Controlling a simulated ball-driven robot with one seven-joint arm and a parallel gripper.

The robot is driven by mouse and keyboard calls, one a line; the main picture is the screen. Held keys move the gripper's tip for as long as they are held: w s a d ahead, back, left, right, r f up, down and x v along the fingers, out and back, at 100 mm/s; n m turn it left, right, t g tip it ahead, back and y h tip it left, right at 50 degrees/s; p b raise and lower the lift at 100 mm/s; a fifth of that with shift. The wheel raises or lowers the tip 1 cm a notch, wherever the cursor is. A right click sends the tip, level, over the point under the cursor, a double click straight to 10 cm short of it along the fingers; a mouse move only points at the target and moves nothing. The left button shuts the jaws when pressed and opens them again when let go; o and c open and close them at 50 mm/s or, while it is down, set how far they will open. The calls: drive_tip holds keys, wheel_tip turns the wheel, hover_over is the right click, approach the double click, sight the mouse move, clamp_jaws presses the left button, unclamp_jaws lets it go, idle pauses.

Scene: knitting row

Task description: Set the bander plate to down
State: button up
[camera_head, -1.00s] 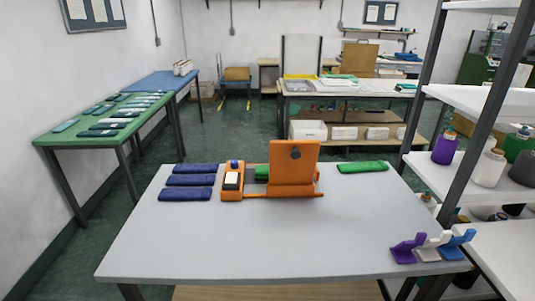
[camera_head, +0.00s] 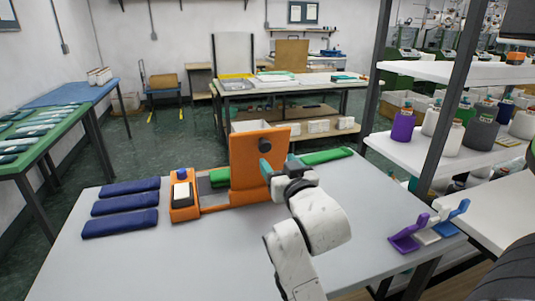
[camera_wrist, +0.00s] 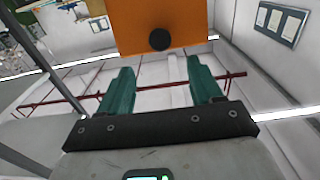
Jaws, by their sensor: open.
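The bander is orange, with its plate (camera_head: 247,163) standing upright on the grey table. A dark round knob (camera_head: 264,145) sticks out from the plate's face. A green roll (camera_head: 219,175) lies beside the plate in the bander, partly hidden by it. My gripper (camera_head: 279,165) is close in front of the plate, just below the knob. In the wrist view, its two teal fingers (camera_wrist: 161,85) are spread and empty. The plate (camera_wrist: 190,22) and knob (camera_wrist: 160,40) show beyond the fingertips, with the knob between their lines and apart from them.
Purple, white and blue holders (camera_head: 428,228) stand at the right edge. The table front is clear.

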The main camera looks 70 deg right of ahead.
sight(266, 147)
drive_tip(key=x, duration=0.9)
drive_tip(key=shift+w+p, duration=0.1)
drive_tip(key=shift+p, duration=0.3)
drive_tip(key=shift+a, duration=0.1)
clamp_jaws()
